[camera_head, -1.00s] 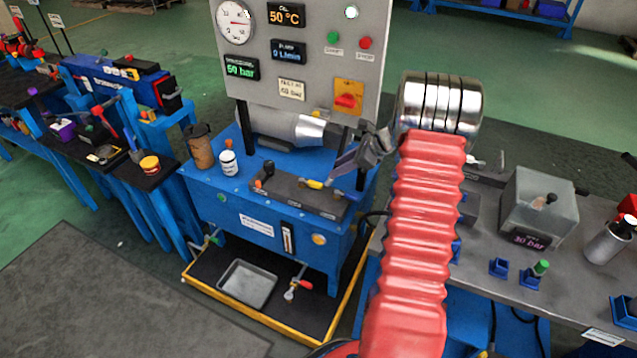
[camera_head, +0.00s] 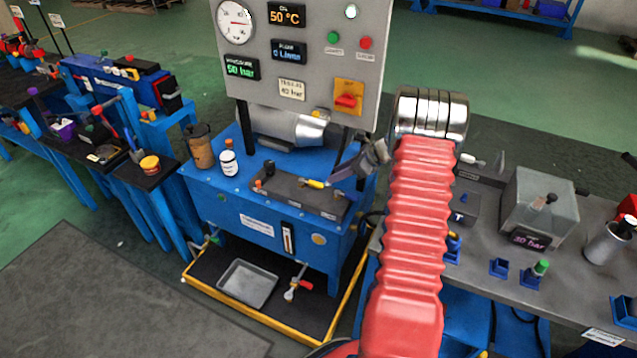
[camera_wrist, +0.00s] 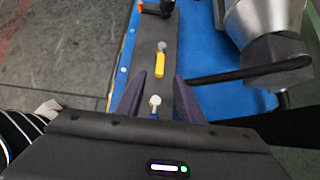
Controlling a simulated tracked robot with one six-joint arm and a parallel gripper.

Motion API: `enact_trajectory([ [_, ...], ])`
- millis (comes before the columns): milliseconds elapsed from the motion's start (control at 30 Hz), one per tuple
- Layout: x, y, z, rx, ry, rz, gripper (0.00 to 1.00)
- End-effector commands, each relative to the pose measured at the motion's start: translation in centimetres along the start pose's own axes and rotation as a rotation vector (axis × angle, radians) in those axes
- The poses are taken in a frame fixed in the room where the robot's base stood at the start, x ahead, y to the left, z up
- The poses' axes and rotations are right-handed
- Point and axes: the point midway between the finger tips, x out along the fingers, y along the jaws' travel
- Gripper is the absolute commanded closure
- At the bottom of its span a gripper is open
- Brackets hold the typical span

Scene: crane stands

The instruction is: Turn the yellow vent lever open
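The yellow vent lever (camera_head: 316,184) is on the dark valve block (camera_head: 284,192) on top of the blue hydraulic unit. In the wrist view the yellow lever (camera_wrist: 160,65) lies ahead of the fingertips, roughly in line with the gap between them. My gripper (camera_head: 334,180) is just right of the lever in the head view. In the wrist view my gripper (camera_wrist: 157,90) is open, with nothing held. A small blue lever with a pale pivot (camera_wrist: 155,102) shows between the fingers, nearer the palm. The head view hides part of the gripper behind itself.
An orange-and-black lever (camera_wrist: 158,8) is at the block's far end. A silver motor (camera_wrist: 262,30) and a dark rod (camera_wrist: 250,73) are close on the right. The gauge panel (camera_head: 300,60) stands behind. A brown cup (camera_head: 201,148) and white bottle (camera_head: 228,162) stand left.

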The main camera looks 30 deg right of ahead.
Motion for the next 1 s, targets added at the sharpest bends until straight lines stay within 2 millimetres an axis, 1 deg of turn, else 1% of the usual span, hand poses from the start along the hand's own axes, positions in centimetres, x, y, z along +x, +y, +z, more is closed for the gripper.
enact_trajectory([
  [33,0.9,0.1,-0.1,0.0,0.001,0.002,0.66],
  [300,5.1,0.1,0.0,-0.001,0.001,0.003,0.66],
  [500,8.0,0.1,0.0,-0.001,0.001,0.001,0.66],
  [600,9.0,0.0,0.0,0.0,0.0,0.001,0.66],
  [767,9.8,0.0,0.0,-0.001,0.001,0.0,0.66],
  [1000,9.9,0.0,0.0,-0.001,0.001,-0.001,0.66],
])
